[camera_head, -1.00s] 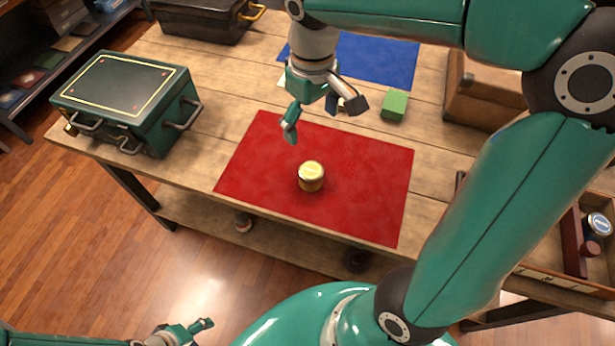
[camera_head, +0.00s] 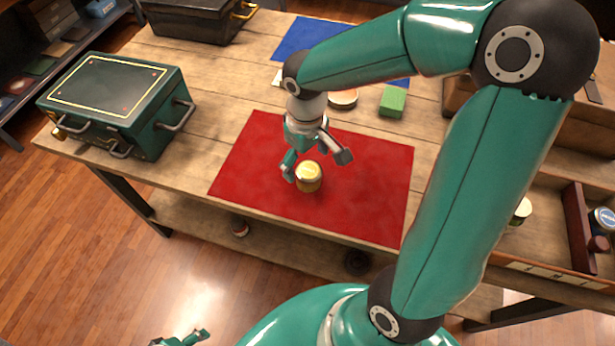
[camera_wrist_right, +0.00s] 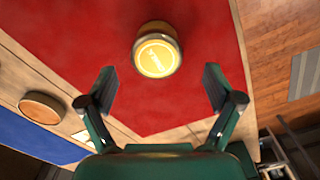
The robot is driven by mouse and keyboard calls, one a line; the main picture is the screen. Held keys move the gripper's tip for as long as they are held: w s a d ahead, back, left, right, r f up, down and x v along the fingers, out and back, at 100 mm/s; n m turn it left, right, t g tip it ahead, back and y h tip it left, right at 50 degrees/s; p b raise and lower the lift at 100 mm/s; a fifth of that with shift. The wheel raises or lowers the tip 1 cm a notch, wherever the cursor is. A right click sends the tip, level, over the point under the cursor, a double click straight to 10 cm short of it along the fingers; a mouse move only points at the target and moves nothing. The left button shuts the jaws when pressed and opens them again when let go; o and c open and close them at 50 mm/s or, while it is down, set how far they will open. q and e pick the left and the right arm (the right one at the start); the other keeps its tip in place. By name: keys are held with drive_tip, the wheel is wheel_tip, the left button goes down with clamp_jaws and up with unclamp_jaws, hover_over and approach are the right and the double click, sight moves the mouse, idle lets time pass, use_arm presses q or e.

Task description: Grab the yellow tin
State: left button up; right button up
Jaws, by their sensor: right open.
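The yellow tin (camera_head: 308,177) stands upright on the red mat (camera_head: 375,195) in the head view. In the right wrist view the tin (camera_wrist_right: 157,50) lies ahead of the fingertips, roughly centred between them. My right gripper (camera_head: 317,168) is open and empty, just above and behind the tin. Its two spread fingers also show in the right wrist view (camera_wrist_right: 160,84), with red mat between them. My left gripper (camera_head: 185,338) shows only in part at the bottom edge of the head view, far from the tin, over the floor.
A green metal box (camera_head: 120,105) stands on the left of the wooden table. A green block (camera_head: 392,101), a round tin (camera_head: 343,98) and a blue mat (camera_head: 300,37) lie behind the red mat. A wooden tray (camera_head: 540,225) with tins is at the right.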

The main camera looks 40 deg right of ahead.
sight(309, 170)
drive_tip(key=f, duration=0.5)
drive_tip(key=shift+s+d, duration=0.2)
drive_tip(key=shift+s, duration=0.05)
drive_tip(key=shift+r, duration=0.1)
drive_tip(key=shift+c, duration=0.3)
drive_tip(key=c, duration=1.2)
drive_tip(key=shift+c, duration=0.2)
